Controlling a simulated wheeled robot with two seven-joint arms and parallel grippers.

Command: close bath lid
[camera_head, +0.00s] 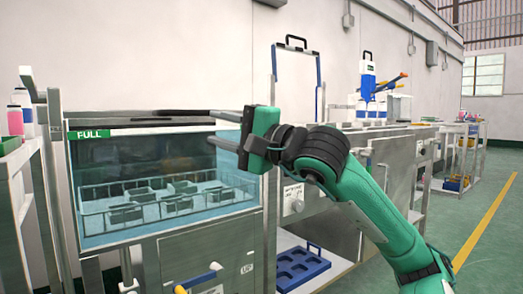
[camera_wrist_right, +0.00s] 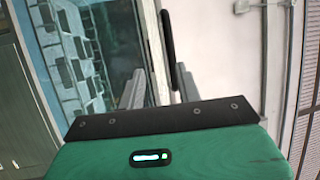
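The bath (camera_head: 165,185) is a glass-fronted metal tank of water at the left in the head view, with a green FULL label and a rack of baskets inside. A dark bar (camera_head: 185,113), which looks like part of the lid, runs along its top edge. How far the lid stands open is unclear. My right gripper (camera_head: 222,130) is at the bath's upper right corner, fingers apart and pointing left. In the right wrist view, a dark bar (camera_wrist_right: 168,32) shows beyond the gap between the fingers (camera_wrist_right: 158,88); contact is not visible. My left gripper is out of view.
A shelf with bottles (camera_head: 17,118) stands at the far left. A blue tray (camera_head: 298,268) lies on a low shelf right of the bath. A tall frame with a handle (camera_head: 297,45) and a blue-and-white device (camera_head: 368,85) stand behind. Floor is free at right.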

